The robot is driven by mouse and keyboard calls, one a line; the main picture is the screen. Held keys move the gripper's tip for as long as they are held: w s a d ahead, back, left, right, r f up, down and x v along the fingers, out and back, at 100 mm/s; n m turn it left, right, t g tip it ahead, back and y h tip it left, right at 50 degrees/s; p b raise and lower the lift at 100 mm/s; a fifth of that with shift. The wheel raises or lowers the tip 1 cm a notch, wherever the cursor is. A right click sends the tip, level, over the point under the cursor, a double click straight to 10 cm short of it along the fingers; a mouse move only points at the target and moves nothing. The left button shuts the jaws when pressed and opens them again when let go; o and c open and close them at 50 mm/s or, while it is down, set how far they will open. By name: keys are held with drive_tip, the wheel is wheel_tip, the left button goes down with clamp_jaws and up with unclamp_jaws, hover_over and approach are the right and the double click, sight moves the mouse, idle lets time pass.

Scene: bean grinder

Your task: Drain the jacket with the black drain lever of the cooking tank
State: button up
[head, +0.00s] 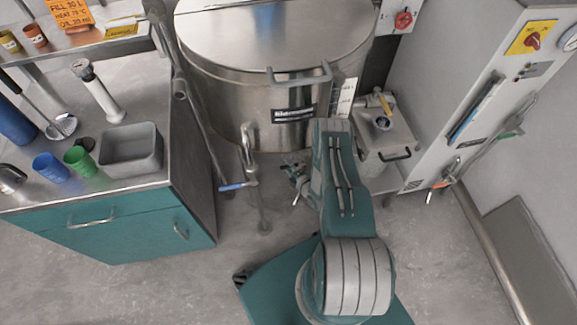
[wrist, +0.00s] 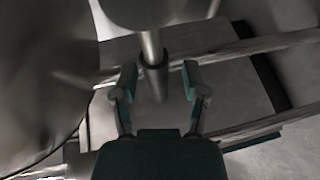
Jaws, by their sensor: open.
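The steel cooking tank (head: 240,95) stands at the top middle of the head view, with a lid and a front handle. My arm covers its lower right side. My gripper (wrist: 158,90) is open in the wrist view, its two fingers apart. Between the fingers shows a grey stem with a darker sleeve (wrist: 153,72), running down from a rounded part above. I cannot tell whether this is the black drain lever, or whether a finger touches it. In the head view the drain lever cannot be made out, and my arm hides most of the gripper.
A teal cabinet (head: 110,220) with cups and a grey bin (head: 131,150) is at left. A steel box (head: 388,145) and a white control cabinet (head: 460,90) are at right. The floor at lower left is clear.

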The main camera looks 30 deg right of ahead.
clamp_jaws()
